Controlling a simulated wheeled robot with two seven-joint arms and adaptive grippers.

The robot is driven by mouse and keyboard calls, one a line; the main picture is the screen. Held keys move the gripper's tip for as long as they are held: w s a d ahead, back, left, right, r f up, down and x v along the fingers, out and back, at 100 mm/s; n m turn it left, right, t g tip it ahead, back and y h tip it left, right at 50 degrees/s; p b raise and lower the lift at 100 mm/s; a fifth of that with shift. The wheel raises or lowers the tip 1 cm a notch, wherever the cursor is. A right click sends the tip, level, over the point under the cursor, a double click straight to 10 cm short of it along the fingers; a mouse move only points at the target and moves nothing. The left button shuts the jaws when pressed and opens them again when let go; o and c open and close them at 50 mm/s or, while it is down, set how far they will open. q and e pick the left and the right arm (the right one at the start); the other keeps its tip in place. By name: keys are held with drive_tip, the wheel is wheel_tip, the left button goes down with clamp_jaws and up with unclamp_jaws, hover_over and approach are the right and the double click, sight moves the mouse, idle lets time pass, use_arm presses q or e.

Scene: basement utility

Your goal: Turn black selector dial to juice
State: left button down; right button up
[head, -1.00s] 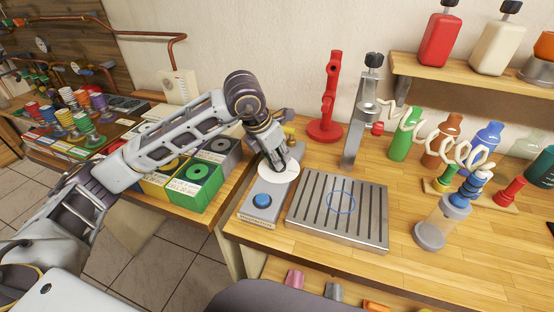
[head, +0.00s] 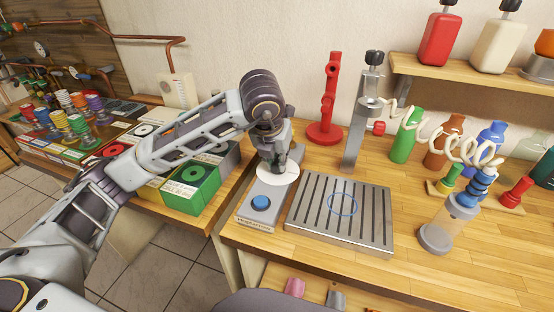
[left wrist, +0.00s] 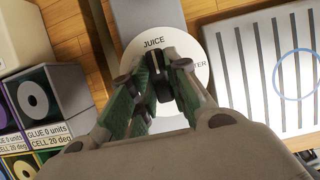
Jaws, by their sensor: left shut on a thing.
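The black selector dial (left wrist: 162,84) sits at the middle of a round white label plate (head: 290,176) on a grey dispenser base (head: 250,213). In the left wrist view the plate (left wrist: 192,50) reads "JUICE" above the dial, and a partly hidden word ending in "TER" is at its right. My left gripper (head: 272,168) points down over the plate. In the left wrist view its green-padded fingers (left wrist: 160,88) are shut on the dial from both sides. My right gripper is not in view.
A blue button (head: 261,203) is on the base's front. A slotted metal tray (head: 375,240) stands right of it. A red stand (head: 327,128) and a metal clamp post (head: 360,140) rise behind. Green and grey boxes (head: 190,190) stand at the left.

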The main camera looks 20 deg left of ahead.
use_arm(q)
drive_tip(key=shift+s+f, duration=0.15)
drive_tip(key=shift+f, duration=0.15)
drive_tip(key=c, duration=1.5)
unclamp_jaws()
drive_tip(key=shift+o, duration=0.7)
drive_tip(key=shift+r, duration=0.2)
drive_tip(key=shift+r, duration=0.65)
drive_tip(key=v, duration=1)
drive_tip(key=shift+s+d+r, duration=0.1)
drive_tip(key=shift+s+r, duration=0.05)
drive_tip(key=shift+r, duration=0.05)
